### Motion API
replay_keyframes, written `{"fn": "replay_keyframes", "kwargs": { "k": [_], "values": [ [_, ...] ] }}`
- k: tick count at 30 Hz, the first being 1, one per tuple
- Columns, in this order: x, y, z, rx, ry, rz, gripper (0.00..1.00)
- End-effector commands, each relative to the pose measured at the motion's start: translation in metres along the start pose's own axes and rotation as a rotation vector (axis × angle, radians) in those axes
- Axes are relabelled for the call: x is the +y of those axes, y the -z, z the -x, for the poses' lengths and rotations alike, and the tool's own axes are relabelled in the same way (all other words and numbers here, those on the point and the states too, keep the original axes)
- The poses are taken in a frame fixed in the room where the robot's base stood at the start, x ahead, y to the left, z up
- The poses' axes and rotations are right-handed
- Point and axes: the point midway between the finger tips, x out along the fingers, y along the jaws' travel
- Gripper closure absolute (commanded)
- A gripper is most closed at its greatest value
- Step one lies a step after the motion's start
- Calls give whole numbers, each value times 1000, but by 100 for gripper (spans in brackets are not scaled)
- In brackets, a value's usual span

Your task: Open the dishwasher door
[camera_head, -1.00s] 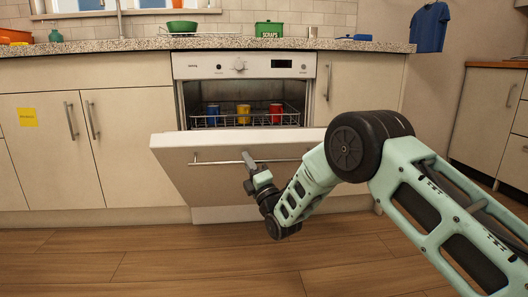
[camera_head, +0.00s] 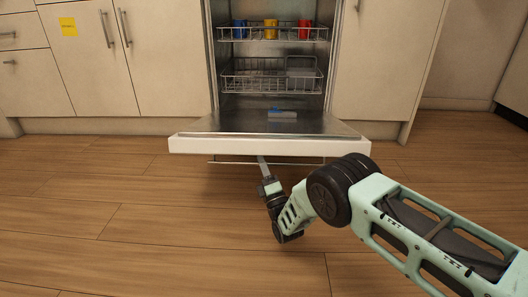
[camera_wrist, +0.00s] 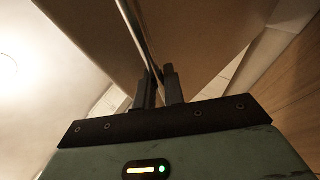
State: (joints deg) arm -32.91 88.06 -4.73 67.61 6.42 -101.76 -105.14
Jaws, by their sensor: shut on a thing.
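The dishwasher door (camera_head: 266,145) is folded down to about level, its white edge facing me and its steel inner face up. Its bar handle (camera_head: 235,162) hangs under the front edge. My gripper (camera_head: 262,166) is below that edge, at the handle. In the wrist view the two dark fingers of my gripper (camera_wrist: 160,85) are shut on the thin handle bar (camera_wrist: 140,35), with the door's outer panel (camera_wrist: 195,35) behind it. The exact contact is partly dark there.
Inside are an upper rack (camera_head: 272,34) with blue, yellow and red cups, and a lower rack (camera_head: 270,75). A blue and white item (camera_head: 282,114) lies on the door's inner face. Cabinets (camera_head: 165,60) flank the opening. The wooden floor (camera_head: 120,190) in front is clear.

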Motion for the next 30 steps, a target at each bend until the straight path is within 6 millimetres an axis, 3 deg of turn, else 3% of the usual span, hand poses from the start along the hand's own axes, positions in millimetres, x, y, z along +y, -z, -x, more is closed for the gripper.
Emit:
{"fn": "replay_keyframes", "kwargs": {
  "k": [7,21,22,30],
  "values": [
    [-16,4,13,0,-29,15,100],
    [-18,4,14,-1,-35,18,100],
    [-18,4,13,-1,-35,18,81],
    [-17,5,14,0,-37,18,80]
  ]
}}
